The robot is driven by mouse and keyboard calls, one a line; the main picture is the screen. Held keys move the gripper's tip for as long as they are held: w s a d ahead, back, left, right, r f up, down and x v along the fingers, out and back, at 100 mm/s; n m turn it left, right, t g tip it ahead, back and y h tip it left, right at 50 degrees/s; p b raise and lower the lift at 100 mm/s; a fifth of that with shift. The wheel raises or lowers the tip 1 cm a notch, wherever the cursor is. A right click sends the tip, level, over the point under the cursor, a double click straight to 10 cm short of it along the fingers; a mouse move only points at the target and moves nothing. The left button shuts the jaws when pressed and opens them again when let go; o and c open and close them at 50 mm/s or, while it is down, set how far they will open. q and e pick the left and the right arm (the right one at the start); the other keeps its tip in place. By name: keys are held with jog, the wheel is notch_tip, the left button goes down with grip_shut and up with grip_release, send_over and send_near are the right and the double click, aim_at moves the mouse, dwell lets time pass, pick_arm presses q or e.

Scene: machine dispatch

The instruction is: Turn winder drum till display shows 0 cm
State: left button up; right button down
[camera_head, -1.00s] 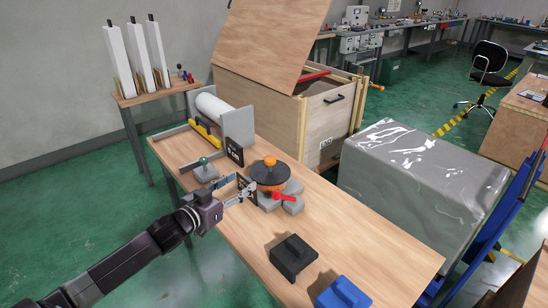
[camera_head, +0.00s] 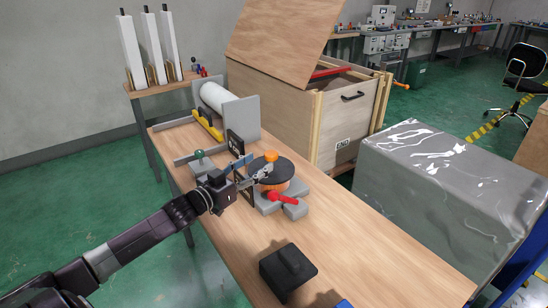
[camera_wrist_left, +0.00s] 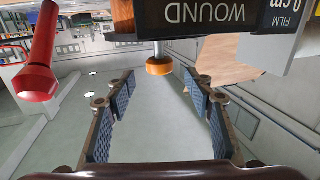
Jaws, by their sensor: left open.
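The winder drum (camera_head: 272,172), a black disc with an orange knob (camera_head: 271,156) on top, sits on grey blocks on the bench. My left gripper (camera_head: 250,169) is open and empty just left of the drum, its fingers pointing toward it. I cannot tell whether a finger touches the disc. In the left wrist view an orange knob (camera_wrist_left: 159,66) shows beyond the gap between the open fingers (camera_wrist_left: 160,105). A black sign (camera_wrist_left: 215,14) there reads "WOUND" and "FILM" upside down, with "0 cm" at the cropped top edge; more digits may be cut off. My right gripper is not in view.
A red handle (camera_head: 283,197) sticks out at the drum's front; it also shows in the left wrist view (camera_wrist_left: 36,82). A green-knobbed grey block (camera_head: 200,160) and a white roll (camera_head: 214,97) stand behind. A black block (camera_head: 288,268) lies in front.

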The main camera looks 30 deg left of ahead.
aim_at(267, 157)
pick_arm(q)
jog(key=shift+w+d+r, duration=0.1)
jog(key=shift+w+r, duration=0.2)
jog(key=shift+w, duration=0.4)
jog(key=shift+w+d+f+p, duration=0.1)
jog(key=shift+w+p, duration=0.05)
jog(key=shift+w, duration=0.75)
jog(key=shift+w+d+f+p, duration=0.1)
jog(key=shift+w+d+p, duration=0.05)
jog(key=shift+w, duration=0.8)
jog(key=shift+w+d+f+p, duration=0.1)
jog(key=shift+w+p, duration=0.05)
jog(key=shift+w, duration=0.75)
jog(key=shift+c, duration=0.5)
jog(key=shift+r, duration=0.1)
grip_shut()
